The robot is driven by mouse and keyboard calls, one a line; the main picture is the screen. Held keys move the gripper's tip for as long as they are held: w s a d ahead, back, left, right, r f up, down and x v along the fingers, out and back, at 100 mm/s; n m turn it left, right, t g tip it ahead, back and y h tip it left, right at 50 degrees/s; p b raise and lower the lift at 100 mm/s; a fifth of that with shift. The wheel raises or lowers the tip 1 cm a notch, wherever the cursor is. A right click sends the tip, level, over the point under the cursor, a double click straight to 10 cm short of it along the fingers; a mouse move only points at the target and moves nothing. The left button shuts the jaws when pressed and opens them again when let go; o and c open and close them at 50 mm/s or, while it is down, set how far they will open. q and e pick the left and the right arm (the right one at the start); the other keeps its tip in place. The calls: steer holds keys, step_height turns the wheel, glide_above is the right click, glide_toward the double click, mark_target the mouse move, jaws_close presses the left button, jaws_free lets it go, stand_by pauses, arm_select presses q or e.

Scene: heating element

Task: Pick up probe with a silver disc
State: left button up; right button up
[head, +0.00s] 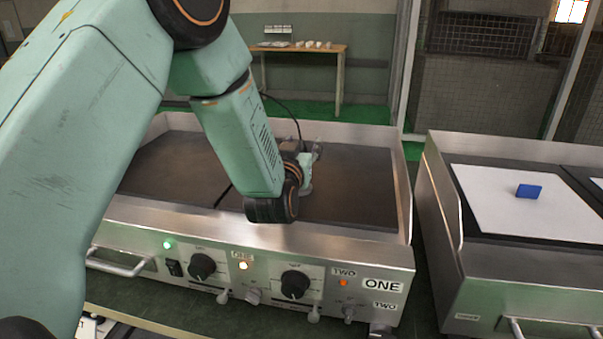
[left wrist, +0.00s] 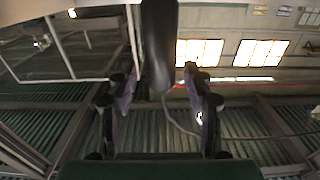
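My left gripper (head: 310,160) is small and partly hidden behind its own wrist in the head view, over the right half of the dark griddle plate (head: 350,185). In the left wrist view its two fingers (left wrist: 160,80) stand apart. A dark, rounded rod-like thing (left wrist: 158,45) comes down from the top edge between them, with a visible gap on both sides. A thin cable (left wrist: 180,125) curves from its lower end. It may be the probe's handle; I cannot tell for sure. No silver disc is visible. My right gripper is not in view.
The griddle's steel front (head: 225,250) has knobs, lit lamps and ONE and TWO labels. A second unit (head: 480,270) at right carries a white sheet (head: 500,215) with a blue block (head: 529,191). A wooden table (head: 320,47) stands behind. A gap separates the two units.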

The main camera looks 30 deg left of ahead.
arm_select(q)
steer(key=shift+a+f, duration=0.1)
steer(key=shift+a, duration=0.05)
steer(key=c, duration=0.4)
jaws_close()
